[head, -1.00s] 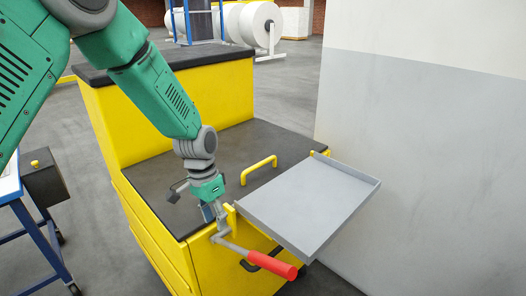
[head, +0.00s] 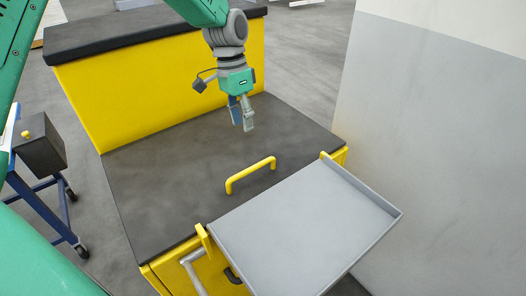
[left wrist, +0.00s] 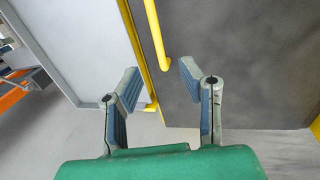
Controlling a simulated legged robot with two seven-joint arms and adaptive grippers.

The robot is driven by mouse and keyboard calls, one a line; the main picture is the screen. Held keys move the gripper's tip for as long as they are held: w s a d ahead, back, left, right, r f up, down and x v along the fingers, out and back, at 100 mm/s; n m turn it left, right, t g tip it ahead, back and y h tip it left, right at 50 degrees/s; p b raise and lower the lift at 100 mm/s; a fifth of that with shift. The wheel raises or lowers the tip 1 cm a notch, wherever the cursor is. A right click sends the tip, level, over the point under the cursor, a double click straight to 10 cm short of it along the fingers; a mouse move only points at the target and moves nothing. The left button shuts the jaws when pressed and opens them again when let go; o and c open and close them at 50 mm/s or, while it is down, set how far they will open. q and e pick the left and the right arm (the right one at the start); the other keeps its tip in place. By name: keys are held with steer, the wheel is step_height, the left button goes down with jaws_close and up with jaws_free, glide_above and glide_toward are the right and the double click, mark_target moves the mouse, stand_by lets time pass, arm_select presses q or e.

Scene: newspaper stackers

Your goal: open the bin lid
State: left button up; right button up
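The bin is a yellow cabinet with a flat dark grey lid (head: 190,165), which lies closed. A yellow bar handle (head: 251,174) stands on the lid near its front right; it also shows at the top of the left wrist view (left wrist: 155,35). My left gripper (head: 243,127) hangs above the lid, behind the handle and apart from it. In the left wrist view its two fingers (left wrist: 160,78) are spread with nothing between them. My right gripper is not in view.
A grey shallow tray (head: 305,232) is fixed at the bin's front, beside a crank (head: 193,272). A raised yellow block (head: 170,88) with a dark top stands behind the lid. A pale wall (head: 445,130) closes the right side. A blue-framed cart (head: 50,215) stands left.

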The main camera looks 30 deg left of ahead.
arm_select(q)
glide_above(251, 165)
steer(key=s+d, duration=0.3)
steer(key=s, duration=0.2)
steer(key=x, duration=0.4)
steer(key=w+a+x, duration=0.1)
steer(key=x, duration=0.3)
steer(key=a+x, duration=0.1)
steer(key=x, duration=0.3)
steer(key=shift+w+a+f+p, duration=0.2)
steer(key=shift+a+f+p, duration=0.05)
steer(key=shift+p, duration=0.1)
steer(key=shift+a+f, duration=0.1)
steer(key=shift+f, duration=0.4)
steer(key=shift+d, duration=0.2)
steer(key=shift+r, duration=0.1)
jaws_close()
